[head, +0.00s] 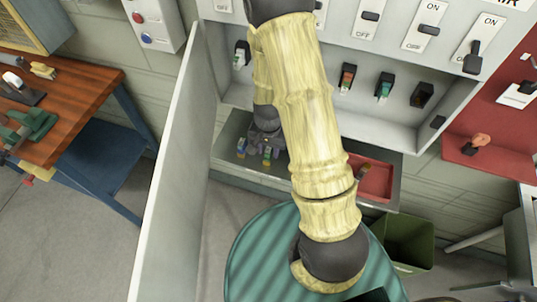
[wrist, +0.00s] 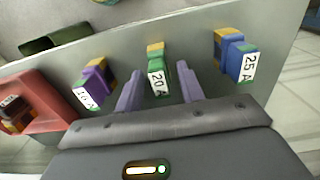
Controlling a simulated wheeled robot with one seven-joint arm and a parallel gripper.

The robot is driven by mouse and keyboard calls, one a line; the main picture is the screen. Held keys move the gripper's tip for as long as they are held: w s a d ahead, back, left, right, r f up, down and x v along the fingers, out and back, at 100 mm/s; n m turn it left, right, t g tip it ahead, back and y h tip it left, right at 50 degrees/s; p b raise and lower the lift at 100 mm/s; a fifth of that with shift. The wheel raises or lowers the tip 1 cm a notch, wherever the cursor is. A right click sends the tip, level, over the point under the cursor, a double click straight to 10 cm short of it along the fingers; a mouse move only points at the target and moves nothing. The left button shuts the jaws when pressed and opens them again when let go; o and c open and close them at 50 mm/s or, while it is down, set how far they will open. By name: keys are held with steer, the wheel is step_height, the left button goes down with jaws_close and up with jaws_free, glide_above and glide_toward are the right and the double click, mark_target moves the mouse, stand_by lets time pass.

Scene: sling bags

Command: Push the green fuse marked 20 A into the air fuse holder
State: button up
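The green fuse (wrist: 157,76) marked 20 A, with a yellow end, stands on the grey shelf in the wrist view. It also shows small in the head view (head: 267,154). My gripper (wrist: 158,88) is open, one finger on each side of the green fuse, with visible gaps. In the head view my gripper (head: 266,141) is low over the shelf, partly hidden by my arm. An empty-looking black holder (head: 422,95) is on the back panel at the right. Which holder is the air one I cannot read; a cut-off "IR" label shows at top right.
A blue fuse (wrist: 235,57) marked 25 A and a purple fuse (wrist: 93,85) stand on either side. A red tray (head: 374,183) lies on the shelf (wrist: 285,48). Other holders (head: 384,87) contain coloured fuses. A pale partition (head: 170,180) stands left, a green bin (head: 410,240) below right.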

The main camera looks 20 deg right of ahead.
mark_target(268, 149)
jaws_close()
steer(key=shift+r+p, duration=2.5)
steer(key=shift+r, duration=0.6)
steer(key=shift+f, duration=0.1)
